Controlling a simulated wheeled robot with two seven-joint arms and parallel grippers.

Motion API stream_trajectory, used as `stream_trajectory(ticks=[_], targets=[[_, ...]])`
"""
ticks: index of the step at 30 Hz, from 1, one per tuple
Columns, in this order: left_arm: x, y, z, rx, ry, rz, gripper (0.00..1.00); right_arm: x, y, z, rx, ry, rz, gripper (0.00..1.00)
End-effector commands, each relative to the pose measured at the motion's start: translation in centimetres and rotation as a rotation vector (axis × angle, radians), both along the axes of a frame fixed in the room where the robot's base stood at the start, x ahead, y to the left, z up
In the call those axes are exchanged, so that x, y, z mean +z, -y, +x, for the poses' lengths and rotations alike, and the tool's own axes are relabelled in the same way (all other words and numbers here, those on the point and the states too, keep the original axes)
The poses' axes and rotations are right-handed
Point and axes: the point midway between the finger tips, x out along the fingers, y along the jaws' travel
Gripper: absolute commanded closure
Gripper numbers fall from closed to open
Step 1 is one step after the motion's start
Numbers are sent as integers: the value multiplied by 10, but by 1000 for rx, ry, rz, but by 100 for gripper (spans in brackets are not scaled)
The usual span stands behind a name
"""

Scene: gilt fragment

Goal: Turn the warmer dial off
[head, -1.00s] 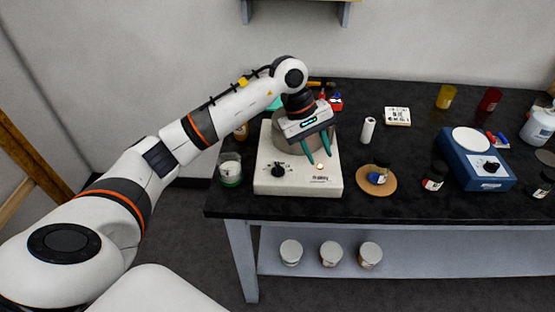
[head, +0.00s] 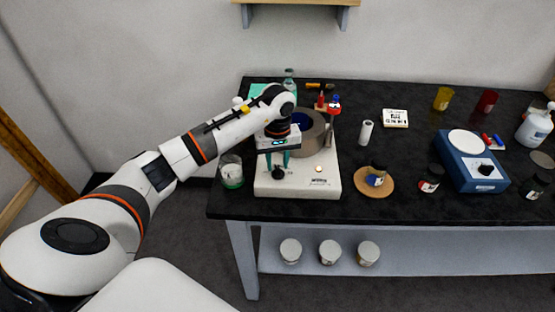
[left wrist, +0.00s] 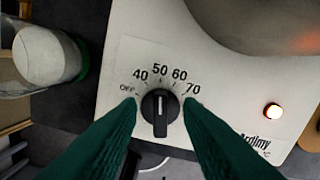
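The warmer (head: 325,187) is a white box on the black bench with a round grey-brown well on top. Its black dial (left wrist: 160,112) shows in the left wrist view, with its white pointer line straight up toward 50; OFF is printed at the left of the scale. The dial (head: 278,174) also shows at the warmer's front in the head view. My left gripper (head: 278,161) is open above the dial. Its green fingers (left wrist: 160,104) stand on either side of the dial, with gaps between. A warm lamp (left wrist: 273,110) glows right of the dial. My right gripper is out of view.
A glass jar with white contents (head: 231,170) stands close left of the warmer. A white cylinder (head: 366,132) and a cork mat (head: 362,187) are to its right. A blue device with a white plate (head: 475,175) stands farther right.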

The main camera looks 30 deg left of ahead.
Motion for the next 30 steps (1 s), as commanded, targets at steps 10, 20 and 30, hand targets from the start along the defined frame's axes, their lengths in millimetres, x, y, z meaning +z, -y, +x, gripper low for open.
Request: stream_trajectory(ticks=[10,20,30], targets=[[-11,0,0,-1,1,0,67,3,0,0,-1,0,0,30],[-10,0,0,-1,1,-1,100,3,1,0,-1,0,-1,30],[-11,-1,0,43,1,0,100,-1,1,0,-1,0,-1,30]])
